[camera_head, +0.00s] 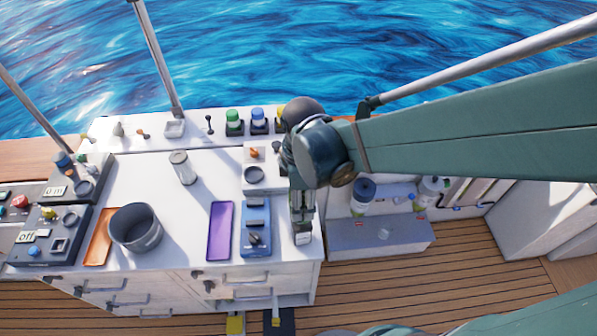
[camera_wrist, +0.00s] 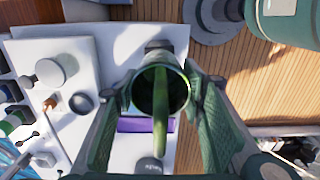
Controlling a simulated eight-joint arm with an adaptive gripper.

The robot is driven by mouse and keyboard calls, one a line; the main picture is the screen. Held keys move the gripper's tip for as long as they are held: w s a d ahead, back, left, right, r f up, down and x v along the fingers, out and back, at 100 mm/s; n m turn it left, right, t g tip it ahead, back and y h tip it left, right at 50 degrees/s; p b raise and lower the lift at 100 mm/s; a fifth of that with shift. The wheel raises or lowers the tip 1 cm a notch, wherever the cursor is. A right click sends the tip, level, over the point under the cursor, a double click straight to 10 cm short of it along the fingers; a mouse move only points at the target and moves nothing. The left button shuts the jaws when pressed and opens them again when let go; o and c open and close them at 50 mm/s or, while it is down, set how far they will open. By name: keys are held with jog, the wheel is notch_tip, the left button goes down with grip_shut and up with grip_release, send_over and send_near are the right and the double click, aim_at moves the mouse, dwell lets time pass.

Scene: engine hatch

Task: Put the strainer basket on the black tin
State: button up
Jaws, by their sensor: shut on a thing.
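My gripper (camera_head: 301,208) points down over the right end of the white bench. It is shut on a round, open-topped metal piece that looks like the strainer basket (camera_wrist: 177,92). In the wrist view the basket sits between the two green fingers, and a long green bar crosses its mouth. In the head view its pale lower end (camera_head: 302,238) shows below the fingers. The black tin appears to be the wide, dark, open pot (camera_head: 136,228) on the left of the bench, upright and well left of my gripper.
A purple tray (camera_head: 220,231) and a blue switch panel (camera_head: 256,228) lie between the tin and my gripper. A pale metal cylinder (camera_head: 183,168) stands behind them. An orange tray (camera_head: 100,237) lies left of the tin. Clear bench surface (camera_head: 140,180) lies behind the tin.

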dwell(0.3)
jog(key=shift+f, duration=1.85)
jog(key=shift+f, duration=0.15)
jog(key=o, duration=0.9)
jog(key=shift+r, duration=0.25)
jog(key=shift+r, duration=5.9)
jog(key=shift+d, duration=0.1)
